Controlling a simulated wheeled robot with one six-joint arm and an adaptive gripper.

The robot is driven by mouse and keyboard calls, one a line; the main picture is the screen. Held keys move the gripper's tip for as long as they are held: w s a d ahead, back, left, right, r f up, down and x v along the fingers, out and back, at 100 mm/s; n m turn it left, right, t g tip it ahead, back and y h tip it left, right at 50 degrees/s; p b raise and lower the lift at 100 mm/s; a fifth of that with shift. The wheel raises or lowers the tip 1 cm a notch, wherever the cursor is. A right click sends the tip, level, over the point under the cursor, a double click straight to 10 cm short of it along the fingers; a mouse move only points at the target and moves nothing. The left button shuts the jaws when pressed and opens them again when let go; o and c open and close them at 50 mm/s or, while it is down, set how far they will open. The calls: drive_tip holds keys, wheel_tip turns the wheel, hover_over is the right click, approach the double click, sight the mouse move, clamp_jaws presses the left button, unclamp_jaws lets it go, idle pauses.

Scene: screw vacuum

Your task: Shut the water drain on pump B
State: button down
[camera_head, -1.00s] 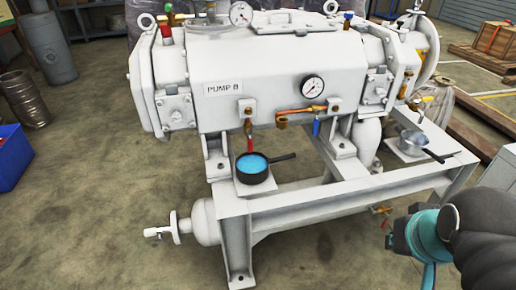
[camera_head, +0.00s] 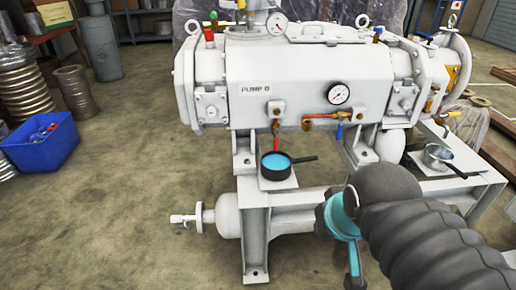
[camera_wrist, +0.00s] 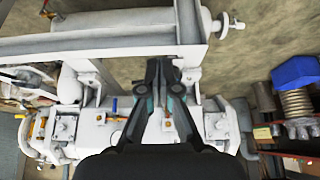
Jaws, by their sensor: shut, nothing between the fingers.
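Pump B (camera_head: 270,85) is a large white machine with its name on the front. A brass valve with a red handle (camera_head: 276,141) hangs below its left front, the handle pointing down. Beneath it a dark pan (camera_head: 288,173) holds blue liquid. A brass pipe fitting (camera_head: 318,119) with a blue handle (camera_head: 339,132) is further right, under the gauge. No label tells which valve is the water drain. My gripper (camera_wrist: 166,70) is shut and empty in the wrist view, in front of the pump's frame and apart from the valves. In the head view my arm hides its fingertips.
A grey saucepan (camera_head: 437,158) stands on a shelf at the frame's right. The white frame's beams (camera_head: 310,200) lie low in front of the pump. A blue bin (camera_head: 42,143) is on the left. The floor at front left is clear.

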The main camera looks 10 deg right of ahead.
drive_tip(key=shift+w, duration=0.1)
drive_tip(key=w+m+y+b, duration=0.1)
drive_tip(key=w+m+y, duration=0.2)
drive_tip(key=w+m, duration=1.05)
drive_tip(key=w+d+f+m+t+y, duration=0.1)
drive_tip(key=w+d+m, duration=0.2)
drive_tip(key=w+m, duration=0.5)
drive_tip(key=w+d+f+m+t+y+b, duration=0.1)
drive_tip(key=w+d+f+m, duration=0.1)
drive_tip(key=w+m, duration=0.6)
drive_tip(key=shift+w+d, duration=0.5)
drive_tip(key=shift+d, duration=0.2)
